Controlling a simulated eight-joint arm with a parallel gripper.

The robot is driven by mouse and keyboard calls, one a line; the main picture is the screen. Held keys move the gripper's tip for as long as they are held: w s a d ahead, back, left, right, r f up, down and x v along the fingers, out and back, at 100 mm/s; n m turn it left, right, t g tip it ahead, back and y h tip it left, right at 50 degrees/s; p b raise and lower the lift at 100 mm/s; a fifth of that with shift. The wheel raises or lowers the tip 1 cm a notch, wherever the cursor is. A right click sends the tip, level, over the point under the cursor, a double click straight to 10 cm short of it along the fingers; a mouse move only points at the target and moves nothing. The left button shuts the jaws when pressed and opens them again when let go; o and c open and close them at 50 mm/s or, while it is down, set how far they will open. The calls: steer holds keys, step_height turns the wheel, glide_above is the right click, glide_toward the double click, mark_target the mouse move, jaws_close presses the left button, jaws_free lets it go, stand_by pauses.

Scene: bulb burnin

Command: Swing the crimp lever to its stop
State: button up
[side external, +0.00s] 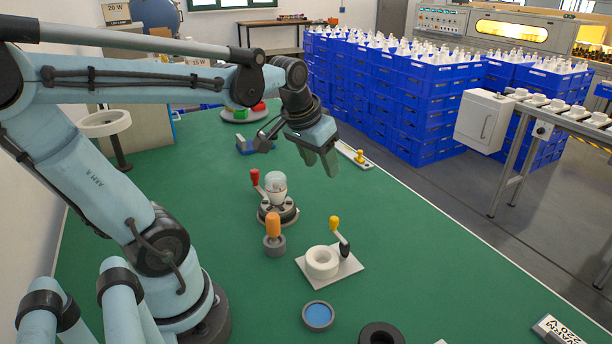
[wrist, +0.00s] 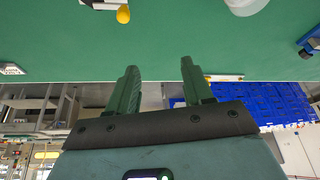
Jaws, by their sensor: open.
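A lever with a red knob (side external: 255,177) rises from a dark round base (side external: 290,216), beside an upright white bulb (side external: 276,185) seated in that base. A second lever, with a yellow knob (side external: 334,222), stands on a white plate (side external: 345,268) beside a white ring (side external: 322,261). I cannot tell for certain which is the crimp lever. My gripper (side external: 324,166) is open and empty, above the table and behind both levers, touching neither. In the wrist view its two fingers (wrist: 158,72) are spread apart. A yellow knob (wrist: 123,15) shows at the top of that view.
An orange-handled tool (side external: 273,226) stands just in front of the bulb base. A blue round dish (side external: 318,315) and a black ring (side external: 381,334) lie at the front of the green table (side external: 190,230). Blue crates (side external: 412,120) are stacked beyond its right edge. Free table lies left of the base.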

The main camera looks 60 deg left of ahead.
steer(key=a+n+g, duration=0.3)
steer(key=a, duration=0.9)
steer(key=n+g+h, duration=0.1)
steer(key=n+g, duration=0.1)
steer(key=n, duration=0.2)
glide_above(255, 171)
steer(key=f, duration=0.1)
step_height(255, 171, down, 12)
steer(key=shift+a+r, duration=0.1)
steer(key=shift+r, duration=0.1)
jaws_close()
